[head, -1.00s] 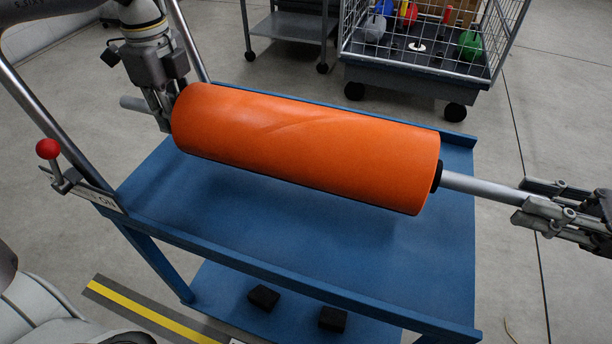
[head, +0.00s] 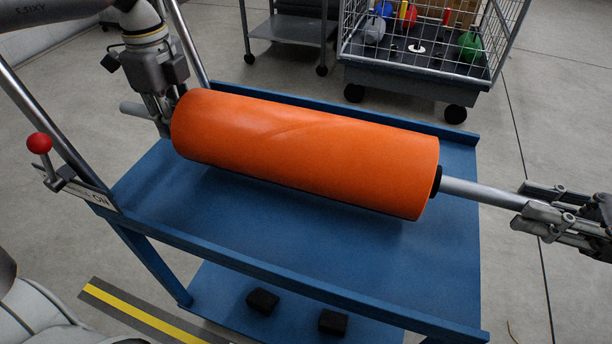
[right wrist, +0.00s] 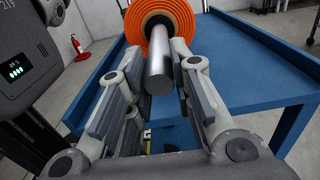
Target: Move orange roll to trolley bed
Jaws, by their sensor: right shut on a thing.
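The orange roll (head: 300,145) lies lengthwise over the blue trolley bed (head: 230,215), its shaft (head: 480,191) sticking out at both ends. A shadow lies beneath the roll, and I cannot tell whether it touches the bed. My right gripper (head: 535,210) is shut on the right shaft end, beyond the bed's right edge. In the right wrist view the shaft end (right wrist: 160,75) shows between its fingers (right wrist: 155,105), with the roll's end (right wrist: 160,22) behind. My left gripper (head: 160,112) is at the left shaft end, its fingers partly hidden by the roll.
A red-knobbed lever (head: 39,144) stands at the trolley's left. Black blocks (head: 262,300) lie on its lower shelf. A wire cage cart (head: 420,75) and a grey cart (head: 285,28) stand behind. Bare floor lies to the right.

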